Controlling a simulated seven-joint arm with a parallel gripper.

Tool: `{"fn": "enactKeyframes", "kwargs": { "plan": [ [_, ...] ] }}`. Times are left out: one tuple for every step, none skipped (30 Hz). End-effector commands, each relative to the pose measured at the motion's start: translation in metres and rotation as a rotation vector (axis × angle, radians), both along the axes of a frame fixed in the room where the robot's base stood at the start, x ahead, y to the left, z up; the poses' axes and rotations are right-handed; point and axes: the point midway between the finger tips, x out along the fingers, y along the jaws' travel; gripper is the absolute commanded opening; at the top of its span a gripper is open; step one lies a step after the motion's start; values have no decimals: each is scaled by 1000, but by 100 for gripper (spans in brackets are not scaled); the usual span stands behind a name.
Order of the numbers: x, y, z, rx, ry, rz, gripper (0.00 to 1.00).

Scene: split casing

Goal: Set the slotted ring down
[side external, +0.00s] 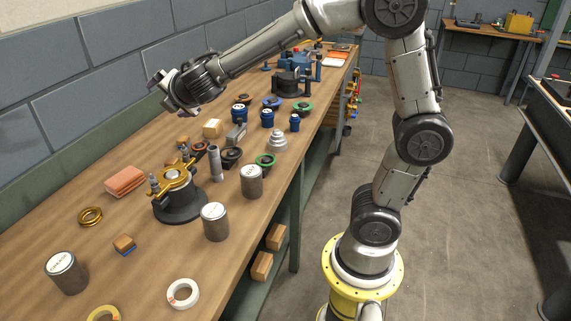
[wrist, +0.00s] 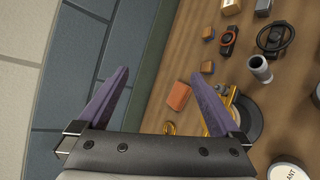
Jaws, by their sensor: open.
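A brass-coloured ring (side external: 90,216), which looks like the slotted ring, lies flat on the wooden bench left of the black base. Its slot is too small to make out. It shows partly in the wrist view (wrist: 169,128), just beyond my gripper's body. A brass casing part (side external: 174,178) with upright posts sits on the round black base (side external: 180,209). My gripper (side external: 160,93) is high above the bench near the wall. In the wrist view its purple fingers (wrist: 160,75) are spread wide with nothing between them.
An orange block stack (side external: 125,181) lies behind the ring. Labelled metal cans (side external: 215,222) stand around the base, and tape rolls (side external: 183,294) lie at the front. Several small parts crowd the bench farther back. The block wall (side external: 60,90) runs close along the left.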

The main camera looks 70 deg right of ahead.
Motion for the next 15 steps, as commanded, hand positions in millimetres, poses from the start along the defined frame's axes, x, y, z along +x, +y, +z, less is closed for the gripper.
{"fn": "enactKeyframes", "kwargs": {
  "plan": [
    [-26,-11,7,99,-29,-93,100],
    [-41,-16,8,160,-41,-148,100],
    [-61,-21,8,243,-57,-221,100],
    [-77,-25,7,304,-69,-275,100],
    [-92,-27,6,367,-78,-327,100],
    [-112,-28,3,451,-89,-396,100],
    [-127,-28,0,515,-97,-445,100],
    [-142,-27,-3,578,-102,-495,100],
    [-162,-24,-9,665,-107,-558,100],
    [-176,-21,-13,731,-111,-607,100],
    [-190,-17,-17,798,-114,-651,100],
    [-208,-10,-23,884,-113,-709,100],
    [-221,-4,-28,950,-112,-750,100],
    [-233,2,-32,1012,-109,-789,100],
    [-247,11,-38,1092,-102,-835,100]
  ]
}}
